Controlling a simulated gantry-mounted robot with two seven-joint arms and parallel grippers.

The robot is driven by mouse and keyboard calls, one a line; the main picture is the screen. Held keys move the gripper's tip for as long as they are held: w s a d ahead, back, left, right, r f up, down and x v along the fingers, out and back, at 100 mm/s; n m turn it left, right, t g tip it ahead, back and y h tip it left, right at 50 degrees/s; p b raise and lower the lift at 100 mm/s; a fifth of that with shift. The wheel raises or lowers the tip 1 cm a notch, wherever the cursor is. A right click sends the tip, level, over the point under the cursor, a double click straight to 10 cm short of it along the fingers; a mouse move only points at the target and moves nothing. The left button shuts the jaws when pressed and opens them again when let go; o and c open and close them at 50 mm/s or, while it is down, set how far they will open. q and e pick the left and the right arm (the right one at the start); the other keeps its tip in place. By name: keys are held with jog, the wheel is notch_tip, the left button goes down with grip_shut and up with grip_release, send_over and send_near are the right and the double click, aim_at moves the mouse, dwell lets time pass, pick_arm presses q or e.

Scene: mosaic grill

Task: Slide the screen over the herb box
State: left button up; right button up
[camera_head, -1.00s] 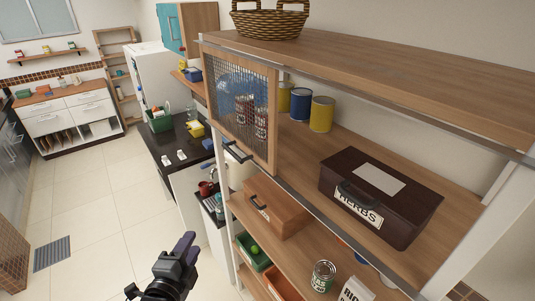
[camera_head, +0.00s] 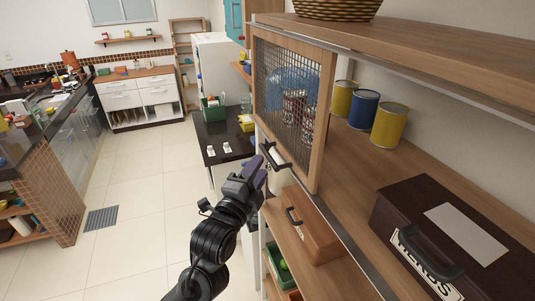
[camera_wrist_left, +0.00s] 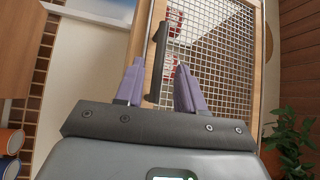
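The mesh screen (camera_head: 295,85) has a wooden frame and stands at the left end of the upper shelf bay, with cans and a blue item behind it. Its dark bar handle (camera_head: 275,156) is at the lower left of the frame. The dark brown herb box (camera_head: 455,240), with a HERBS label, sits on the shelf at the right, uncovered. My left gripper (camera_head: 258,175) is just below the handle. In the left wrist view its purple fingers (camera_wrist_left: 155,85) are spread, with the handle (camera_wrist_left: 158,60) between and ahead of them. My right gripper is in neither view.
Blue and yellow cans (camera_head: 364,108) stand between screen and herb box. A wooden box (camera_head: 302,225) with a handle sits on the shelf below. A metal rail (camera_head: 350,245) runs along the shelf front. Open floor (camera_head: 135,180) lies at the left.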

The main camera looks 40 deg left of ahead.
aim_at(267, 153)
pick_arm(q)
jog(key=shift+p+x, duration=0.65)
jog(key=shift+x, duration=2.45)
grip_shut()
